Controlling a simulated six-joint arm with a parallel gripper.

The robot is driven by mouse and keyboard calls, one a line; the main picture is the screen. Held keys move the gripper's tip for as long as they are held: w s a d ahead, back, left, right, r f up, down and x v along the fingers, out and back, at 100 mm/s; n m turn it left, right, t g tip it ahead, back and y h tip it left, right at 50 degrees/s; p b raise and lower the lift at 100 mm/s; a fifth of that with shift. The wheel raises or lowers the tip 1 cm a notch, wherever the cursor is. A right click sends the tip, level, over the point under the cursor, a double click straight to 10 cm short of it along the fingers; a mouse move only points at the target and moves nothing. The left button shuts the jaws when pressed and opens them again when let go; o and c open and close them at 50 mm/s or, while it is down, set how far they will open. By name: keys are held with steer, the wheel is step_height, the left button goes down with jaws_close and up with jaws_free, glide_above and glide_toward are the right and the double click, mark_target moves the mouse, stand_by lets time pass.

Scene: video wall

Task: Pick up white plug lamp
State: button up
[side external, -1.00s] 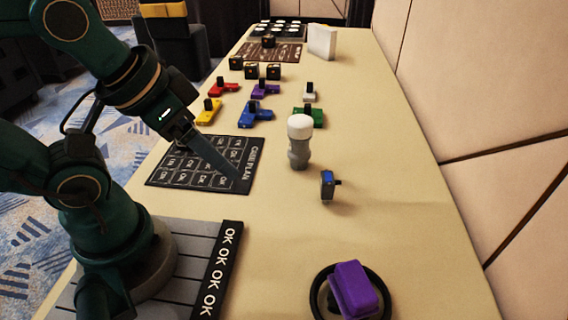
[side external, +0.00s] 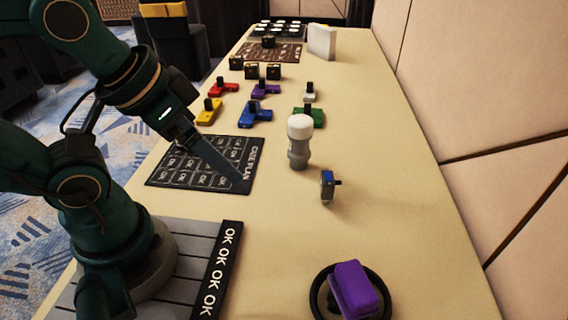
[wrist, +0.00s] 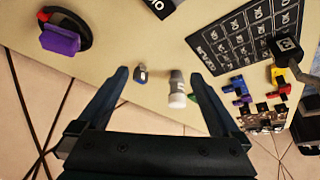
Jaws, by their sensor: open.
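A grey cylinder with a white domed top (side external: 299,142) stands upright on the table and looks like a lamp. In the wrist view, this cylinder (wrist: 177,88) shows between my fingers but beyond them. A small white piece with a black top (side external: 309,96) lies farther back, beside a green one; I cannot tell which of the two is the plug lamp. My gripper (wrist: 163,76) is open, with nothing held between its fingers. In the side view, my gripper (side external: 238,178) hangs over the cue plan board, left of the cylinder and apart from it.
A small blue-faced device (side external: 327,185) stands in front of the cylinder. A purple block (side external: 354,290) sits in a black ring at the front. The cue plan board (side external: 165,178) lies left. Several coloured pieces lie behind. The table's right side is clear beside the wall.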

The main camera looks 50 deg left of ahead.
steer(key=n+y, duration=0.1)
steer(key=n, duration=0.1)
glide_toward(294, 126)
steer(key=s+d+f, duration=0.2)
steer(key=s+f, duration=0.1)
steer(key=shift+n+g, duration=0.6)
steer(key=shift+n, duration=0.2)
steer(key=w+a+f, duration=0.1)
steer(key=w+f, duration=0.1)
steer(key=w+a+f, duration=0.1)
steer(key=w+f, duration=0.1)
steer(key=w, duration=0.1)
steer(key=w+a+f, duration=0.1)
steer(key=w+f, duration=0.1)
steer(key=shift+w, duration=0.4)
steer(key=shift+w+a+f, duration=0.1)
steer(key=shift+w+f, duration=0.25)
steer(key=shift+f, duration=0.1)
steer(key=shift+x, duration=2.4)
steer(key=c, duration=1.5)
steer(key=shift+r, duration=0.15)
